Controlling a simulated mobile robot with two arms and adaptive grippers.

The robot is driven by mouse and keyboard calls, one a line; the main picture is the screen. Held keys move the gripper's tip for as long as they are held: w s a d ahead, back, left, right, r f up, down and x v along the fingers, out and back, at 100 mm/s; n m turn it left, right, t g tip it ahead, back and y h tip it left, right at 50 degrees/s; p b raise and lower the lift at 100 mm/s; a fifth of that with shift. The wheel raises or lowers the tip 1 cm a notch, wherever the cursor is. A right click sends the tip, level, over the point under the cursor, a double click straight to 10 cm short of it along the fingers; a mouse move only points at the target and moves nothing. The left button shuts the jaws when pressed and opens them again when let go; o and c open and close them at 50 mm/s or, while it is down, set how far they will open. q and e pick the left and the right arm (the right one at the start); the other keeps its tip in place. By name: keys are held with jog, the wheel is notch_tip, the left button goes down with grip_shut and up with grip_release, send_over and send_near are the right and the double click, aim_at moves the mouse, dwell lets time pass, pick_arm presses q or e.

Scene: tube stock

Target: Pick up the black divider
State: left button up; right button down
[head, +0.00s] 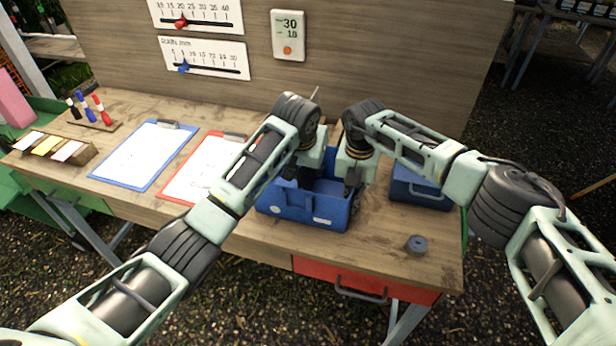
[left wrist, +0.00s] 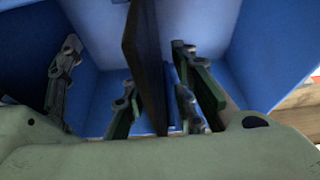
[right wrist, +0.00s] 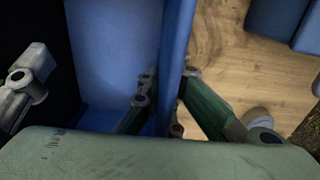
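The black divider (left wrist: 145,60) stands upright inside the blue bin (head: 305,208). My left gripper (head: 305,178) reaches down into the bin. In the left wrist view its fingers (left wrist: 160,100) stand either side of the divider, one close beside it and the other with a gap. My right gripper (head: 350,182) is at the bin's right wall. In the right wrist view its fingers (right wrist: 168,95) lie close against both faces of that wall (right wrist: 178,40). In the head view the arms mostly hide the divider.
A second blue box (head: 420,192) stands right of the bin. A small dark grey round object (head: 416,244) lies near the front right. Two clipboards (head: 145,155) (head: 200,168) lie to the left, with a pen rack (head: 92,118) behind. A panel (head: 400,60) rises behind the table.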

pick_arm(q)
jog(key=shift+f, duration=0.2)
dwell(0.6)
grip_shut()
